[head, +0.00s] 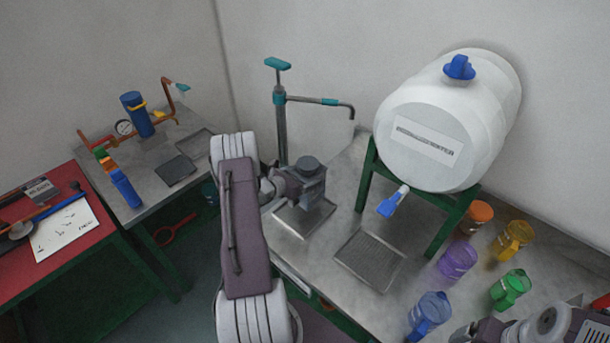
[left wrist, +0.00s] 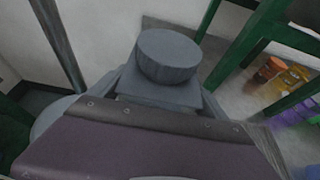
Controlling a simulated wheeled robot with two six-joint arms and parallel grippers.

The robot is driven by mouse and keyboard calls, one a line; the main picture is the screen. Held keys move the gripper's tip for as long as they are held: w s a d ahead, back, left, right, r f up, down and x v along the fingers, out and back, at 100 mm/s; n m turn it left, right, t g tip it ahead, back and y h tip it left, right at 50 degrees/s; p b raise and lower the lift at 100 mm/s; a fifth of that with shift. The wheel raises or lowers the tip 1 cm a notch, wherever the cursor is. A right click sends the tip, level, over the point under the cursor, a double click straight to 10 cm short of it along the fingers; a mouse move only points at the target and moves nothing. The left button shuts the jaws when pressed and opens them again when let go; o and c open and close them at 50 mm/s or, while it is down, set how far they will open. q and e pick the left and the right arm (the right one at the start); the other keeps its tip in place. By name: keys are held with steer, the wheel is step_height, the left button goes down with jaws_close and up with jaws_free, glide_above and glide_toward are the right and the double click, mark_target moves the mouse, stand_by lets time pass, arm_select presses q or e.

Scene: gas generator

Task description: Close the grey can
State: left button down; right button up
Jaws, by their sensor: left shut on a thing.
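The grey can (head: 308,167) has a round, dark grey top and stands out at the end of my left arm, above the left part of the metal bench. Its round grey top also shows in the left wrist view (left wrist: 167,55), upright, above a flat square grey part. My left gripper (head: 297,186) is shut on the can, with fingers on both sides below the round top. The lower part of the can is largely hidden by the gripper. I cannot tell whether the round top is fully seated. My right gripper is out of view; only part of its arm shows at lower right.
A white tank (head: 425,135) on a green stand (head: 452,222) rises right of the can. A teal-handled pump (head: 281,115) stands behind it. Metal trays (head: 369,259) and several coloured jugs (head: 457,260) are on the bench. A red table (head: 85,245) is far left.

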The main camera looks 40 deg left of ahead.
arm_select(q)
step_height(320, 180, down, 2)
steer(key=shift+f, duration=0.15)
steer(key=shift+f+p, duration=0.3)
steer(key=shift+f, duration=0.2)
